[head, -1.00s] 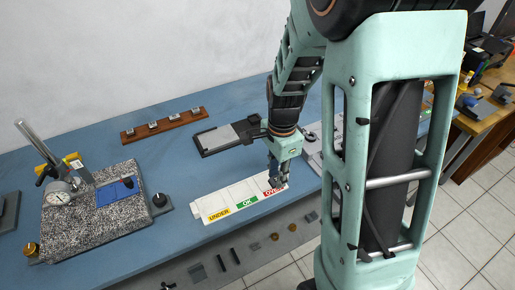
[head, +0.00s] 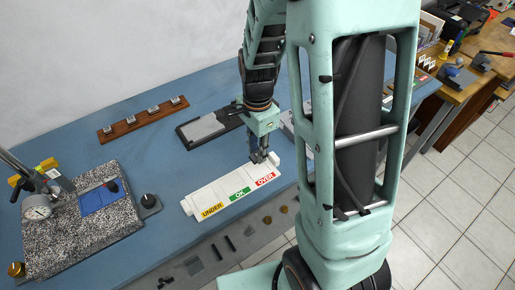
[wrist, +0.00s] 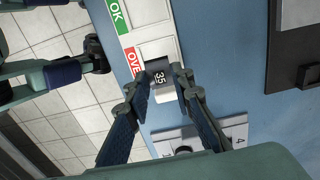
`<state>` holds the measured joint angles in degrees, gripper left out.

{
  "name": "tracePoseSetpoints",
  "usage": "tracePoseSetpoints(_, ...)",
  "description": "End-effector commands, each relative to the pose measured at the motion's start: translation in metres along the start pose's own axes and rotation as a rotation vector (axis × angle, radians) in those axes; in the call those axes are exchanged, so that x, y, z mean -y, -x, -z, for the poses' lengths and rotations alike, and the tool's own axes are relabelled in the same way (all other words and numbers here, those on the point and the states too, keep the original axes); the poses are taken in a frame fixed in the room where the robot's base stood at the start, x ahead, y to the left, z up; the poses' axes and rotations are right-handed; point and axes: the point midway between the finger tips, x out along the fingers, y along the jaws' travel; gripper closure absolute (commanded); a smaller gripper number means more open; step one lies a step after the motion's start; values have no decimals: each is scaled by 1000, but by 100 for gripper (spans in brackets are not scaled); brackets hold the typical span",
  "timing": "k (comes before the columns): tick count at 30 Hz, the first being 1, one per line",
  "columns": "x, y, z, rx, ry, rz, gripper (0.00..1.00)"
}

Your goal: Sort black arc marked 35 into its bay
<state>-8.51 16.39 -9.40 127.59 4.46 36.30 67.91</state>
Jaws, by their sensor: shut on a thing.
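The black arc marked 35 (wrist: 160,77) sits between the fingertips of my gripper (wrist: 163,80) in the wrist view, its white number facing the camera. My gripper is shut on it. In the head view my gripper (head: 263,158) is at the OVER end of the white sorting tray (head: 222,190), just behind the red OVER label (head: 265,179). The green OK label (head: 240,194) and yellow UNDER label (head: 212,210) mark the other bays. In the wrist view the arc overlaps the OVER bay; whether it touches the bay floor I cannot tell.
A speckled granite block (head: 65,240) with a dial gauge (head: 38,208) stands at the left. A wooden rack (head: 143,120) with several metal pieces lies at the back. A dark-framed grey plate (head: 205,128) lies behind the tray.

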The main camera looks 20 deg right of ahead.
Motion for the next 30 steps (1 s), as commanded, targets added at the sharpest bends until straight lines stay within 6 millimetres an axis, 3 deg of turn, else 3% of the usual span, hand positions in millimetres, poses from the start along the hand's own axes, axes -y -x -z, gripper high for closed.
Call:
tracePoseSetpoints(18, 0, -47, 0, 0, 0, -1, 100)
tracePoseSetpoints(30, 0, -54, 0, 0, 0, 0, 100)
